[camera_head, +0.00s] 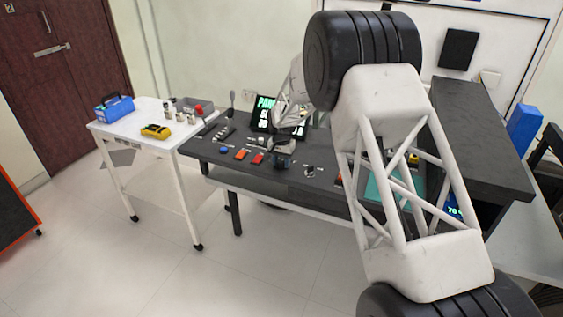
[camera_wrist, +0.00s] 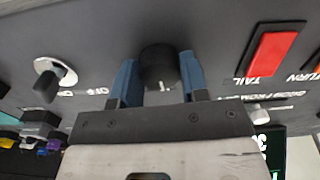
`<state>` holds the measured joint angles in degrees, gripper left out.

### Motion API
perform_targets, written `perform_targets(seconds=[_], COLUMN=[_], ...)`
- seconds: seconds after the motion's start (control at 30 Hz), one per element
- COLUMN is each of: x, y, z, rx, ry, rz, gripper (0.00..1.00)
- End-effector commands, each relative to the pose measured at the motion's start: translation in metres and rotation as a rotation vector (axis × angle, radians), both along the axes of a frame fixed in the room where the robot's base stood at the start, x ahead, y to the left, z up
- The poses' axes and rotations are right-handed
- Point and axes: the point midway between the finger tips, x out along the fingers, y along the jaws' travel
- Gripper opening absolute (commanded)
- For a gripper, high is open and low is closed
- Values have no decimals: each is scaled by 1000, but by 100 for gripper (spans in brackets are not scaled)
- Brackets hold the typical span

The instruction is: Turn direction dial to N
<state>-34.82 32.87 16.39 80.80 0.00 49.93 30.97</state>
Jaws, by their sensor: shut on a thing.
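The black round dial (camera_wrist: 158,65) sits on the dark panel in the wrist view, with a small white mark on its near side. My gripper (camera_wrist: 158,75) has its two blue fingers on either side of the dial, shut on it. In the head view my gripper (camera_head: 283,155) is low over the dark console (camera_head: 205,152), and the dial is hidden or too small to make out. No N or other direction letter can be read around the dial, so its heading cannot be told.
In the wrist view, a metal switch (camera_wrist: 50,76) is left of the dial and a red TAIL switch (camera_wrist: 271,52) right. A small silver knob (camera_wrist: 259,115) is below it. In the head view, a lever (camera_head: 231,99) and lit screen (camera_head: 264,112) stand behind the buttons.

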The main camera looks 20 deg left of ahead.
Motion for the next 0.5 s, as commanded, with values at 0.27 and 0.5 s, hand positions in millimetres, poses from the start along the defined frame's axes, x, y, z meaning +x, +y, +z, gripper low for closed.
perform_targets(seconds=[0.27, 0.5], x=[0, 0], y=[0, 0], z=[0, 0], rx=[0, 0], ry=[0, 0], rz=[-65, -68], gripper=[17, 17])
